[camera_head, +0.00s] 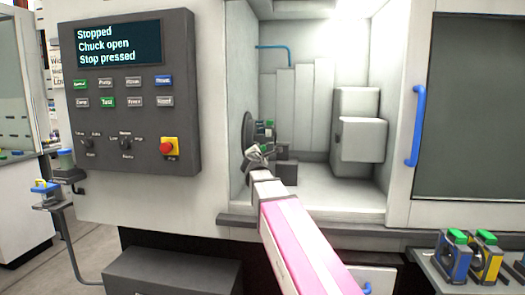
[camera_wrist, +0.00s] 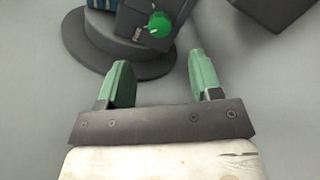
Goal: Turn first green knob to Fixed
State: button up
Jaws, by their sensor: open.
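A green knob (camera_wrist: 159,25) with a white pointer line shows in the wrist view on a dark grey block (camera_wrist: 133,27). White lettering is beside the knob, too small and turned to read for sure. The block stands on a round dark chuck plate (camera_wrist: 155,66). My gripper (camera_wrist: 160,72) is open and empty, its two green fingers pointing toward the knob and apart from it. In the head view my gripper (camera_head: 259,155) is inside the machine's lit chamber, close to the chuck (camera_head: 247,134), and partly covers the fixture there.
A control panel (camera_head: 128,92) reads "Stopped, Chuck open, Stop pressed" and has a red button (camera_head: 167,148). A white block (camera_head: 361,139) stands at the chamber's right. A blue door handle (camera_head: 418,125) is right of the opening. Blue and yellow fixtures (camera_head: 487,257) sit at lower right.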

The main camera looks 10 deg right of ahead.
aim_at(263, 149)
jog(key=x, duration=0.8)
jog(key=shift+w, duration=0.15)
jog(key=c, duration=0.9)
